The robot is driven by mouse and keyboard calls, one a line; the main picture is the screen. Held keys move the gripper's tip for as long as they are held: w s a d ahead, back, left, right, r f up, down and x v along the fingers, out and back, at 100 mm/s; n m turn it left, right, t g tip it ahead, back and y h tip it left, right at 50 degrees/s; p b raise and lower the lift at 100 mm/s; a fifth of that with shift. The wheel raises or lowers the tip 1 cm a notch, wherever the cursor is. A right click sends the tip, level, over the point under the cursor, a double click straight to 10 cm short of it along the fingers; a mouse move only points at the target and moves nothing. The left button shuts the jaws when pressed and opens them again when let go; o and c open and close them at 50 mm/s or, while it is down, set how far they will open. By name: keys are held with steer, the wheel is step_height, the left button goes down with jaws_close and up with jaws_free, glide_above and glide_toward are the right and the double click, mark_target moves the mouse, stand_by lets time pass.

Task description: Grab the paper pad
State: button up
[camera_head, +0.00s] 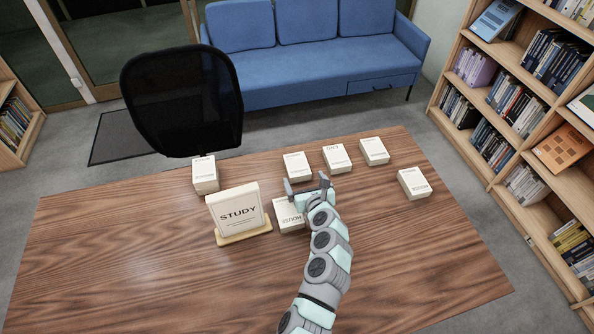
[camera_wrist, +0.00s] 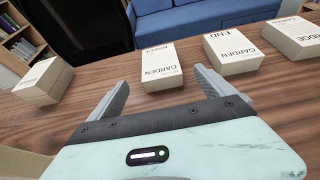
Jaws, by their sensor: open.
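Several white paper pads with printed words lie on the wooden table (camera_head: 120,250). Pads in the back row are at left (camera_head: 298,165), middle (camera_head: 337,158) and right (camera_head: 374,151). Another pad (camera_head: 414,184) lies at the right, one (camera_head: 205,176) at the left, and one (camera_head: 288,218) marked HOUSE is partly hidden by my arm. My gripper (camera_head: 305,181) is open and empty, just in front of the back-left pad. In the wrist view, a pad marked GARDEN (camera_wrist: 161,65) sits ahead between the open fingers (camera_wrist: 159,78), with no visible contact.
A STUDY sign (camera_head: 238,211) stands upright on a wooden base left of the HOUSE pad. A black chair (camera_head: 182,98) stands behind the table, with a blue sofa (camera_head: 330,65) farther back. Bookshelves (camera_head: 515,110) line the right. The table's left and front right are clear.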

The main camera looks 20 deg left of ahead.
mark_target(298, 168)
steer(key=b+x, duration=0.1)
steer(key=x, duration=0.4)
steer(key=shift+r+b, duration=0.15)
steer(key=shift+b, duration=0.25)
steer(key=shift+w+a+f+b, duration=0.2)
steer(key=shift+w+f+b, duration=0.1)
steer(key=shift+w, duration=0.1)
steer(key=b+x, duration=0.3)
steer(key=x, duration=0.1)
steer(key=shift+w+a, duration=0.25)
steer(key=shift+r, duration=0.1)
steer(key=shift+c, duration=0.4)
steer(key=c, duration=1.5)
